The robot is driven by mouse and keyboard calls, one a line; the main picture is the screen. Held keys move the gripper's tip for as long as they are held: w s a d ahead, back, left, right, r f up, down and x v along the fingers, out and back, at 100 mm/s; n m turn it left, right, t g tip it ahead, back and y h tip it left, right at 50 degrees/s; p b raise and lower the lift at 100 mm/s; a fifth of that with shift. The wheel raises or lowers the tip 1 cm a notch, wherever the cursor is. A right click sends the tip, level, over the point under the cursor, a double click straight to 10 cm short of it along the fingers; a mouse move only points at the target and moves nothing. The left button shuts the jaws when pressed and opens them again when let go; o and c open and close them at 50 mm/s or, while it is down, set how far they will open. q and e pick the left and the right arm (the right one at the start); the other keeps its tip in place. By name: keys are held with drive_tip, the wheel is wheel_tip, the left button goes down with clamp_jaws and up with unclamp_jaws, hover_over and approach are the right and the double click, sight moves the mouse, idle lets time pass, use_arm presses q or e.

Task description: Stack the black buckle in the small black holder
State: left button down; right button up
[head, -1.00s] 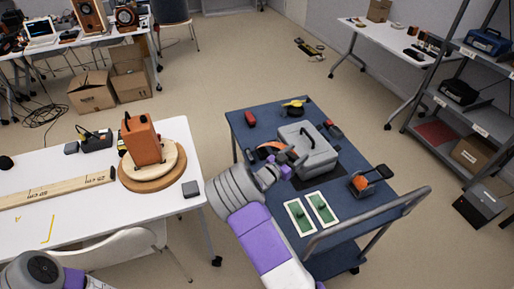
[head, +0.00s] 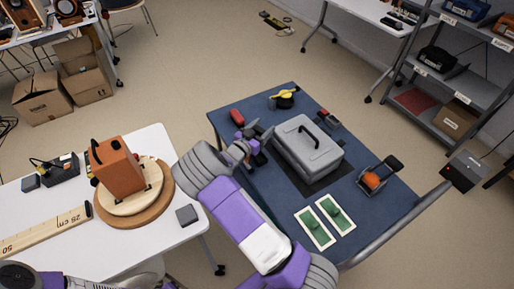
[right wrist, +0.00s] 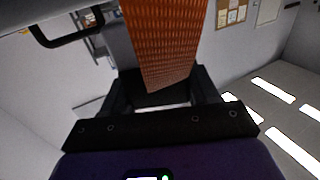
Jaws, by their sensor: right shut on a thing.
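My right gripper (head: 248,142) is over the left part of the blue cart, left of the grey case. In the right wrist view the gripper (right wrist: 160,95) is shut on an orange woven strap (right wrist: 165,45). A dark block shows behind the strap between the fingers; I cannot tell whether it is the black buckle. A black buckle-like piece with a raised lever (head: 392,163) and an orange roll (head: 374,181) sits on the cart's right side. I cannot pick out the small black holder for certain.
The blue cart (head: 395,208) also bears a grey case (head: 306,152), a red item (head: 237,117), a yellow-and-black item (head: 284,97) and two green-centred cards (head: 315,227). A white table (head: 165,225) with an orange box (head: 117,168) stands left. A rail edges the cart's right.

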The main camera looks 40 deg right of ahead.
drive_tip(key=shift+f+b, duration=0.8)
drive_tip(key=shift+f, duration=3.05)
drive_tip(key=shift+f, duration=0.15)
drive_tip(key=o, duration=1.1)
drive_tip(key=shift+a+r, duration=0.15)
drive_tip(key=shift+r, duration=0.05)
drive_tip(key=p+v, duration=0.1)
drive_tip(key=v, duration=1)
drive_tip(key=shift+s+a, duration=0.2)
drive_tip(key=shift+a, duration=0.15)
